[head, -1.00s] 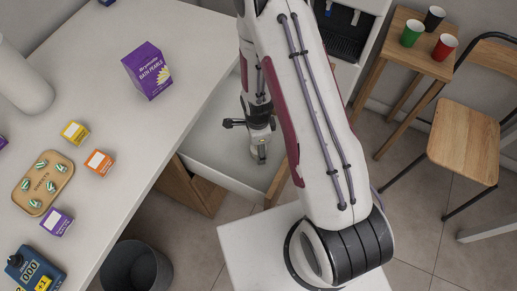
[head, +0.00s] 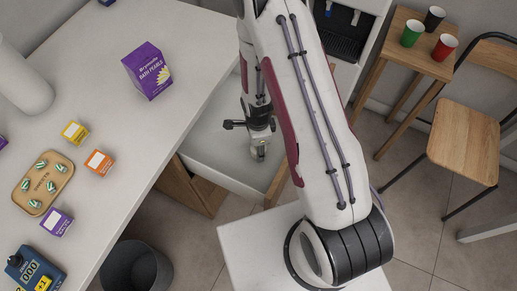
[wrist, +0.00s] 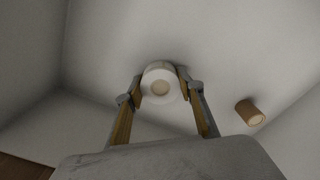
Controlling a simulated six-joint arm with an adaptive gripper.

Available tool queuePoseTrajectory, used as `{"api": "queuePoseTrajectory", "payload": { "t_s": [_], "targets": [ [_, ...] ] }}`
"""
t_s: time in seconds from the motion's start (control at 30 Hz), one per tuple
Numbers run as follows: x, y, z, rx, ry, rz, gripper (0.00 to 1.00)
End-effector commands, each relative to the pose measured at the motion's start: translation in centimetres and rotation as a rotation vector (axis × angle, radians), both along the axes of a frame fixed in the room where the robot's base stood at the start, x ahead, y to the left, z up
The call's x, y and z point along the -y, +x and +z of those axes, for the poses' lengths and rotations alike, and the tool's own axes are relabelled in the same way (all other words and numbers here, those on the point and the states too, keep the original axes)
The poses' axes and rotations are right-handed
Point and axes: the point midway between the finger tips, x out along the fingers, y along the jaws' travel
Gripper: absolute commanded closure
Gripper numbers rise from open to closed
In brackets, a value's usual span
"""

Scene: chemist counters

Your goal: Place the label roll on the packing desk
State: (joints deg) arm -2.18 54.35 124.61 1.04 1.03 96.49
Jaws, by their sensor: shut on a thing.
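My gripper (head: 258,153) is down inside an open white drawer (head: 215,163) beside the white counter. In the wrist view, my gripper (wrist: 160,88) is shut on the label roll (wrist: 158,75), a white roll with a tan core. One finger is on each side of the roll. In the head view the roll is too small to make out clearly. I cannot tell whether it touches the drawer floor. The long white counter (head: 185,75) fills the left; I cannot tell for sure whether it is the packing desk.
A brown cylinder (wrist: 249,112) lies in the drawer, right of the roll. The counter holds a purple bath pearls box (head: 148,72), small boxes, a sweets tray (head: 27,206) and a blue device (head: 33,272). A dark bin (head: 137,268) stands below. The counter's near-right part is clear.

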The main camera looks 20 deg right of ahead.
Motion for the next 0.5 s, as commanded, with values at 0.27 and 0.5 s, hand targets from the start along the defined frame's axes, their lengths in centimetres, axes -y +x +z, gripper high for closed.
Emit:
{"api": "queuePoseTrajectory", "payload": {
  "t_s": [0.27, 0.5],
  "targets": [
    [0.0, 0.0, 0.1, 0.000, 0.000, 0.000, 0.88],
    [0.0, 0.1, 1.1, 0.001, 0.000, 0.000, 0.88]
  ]
}}
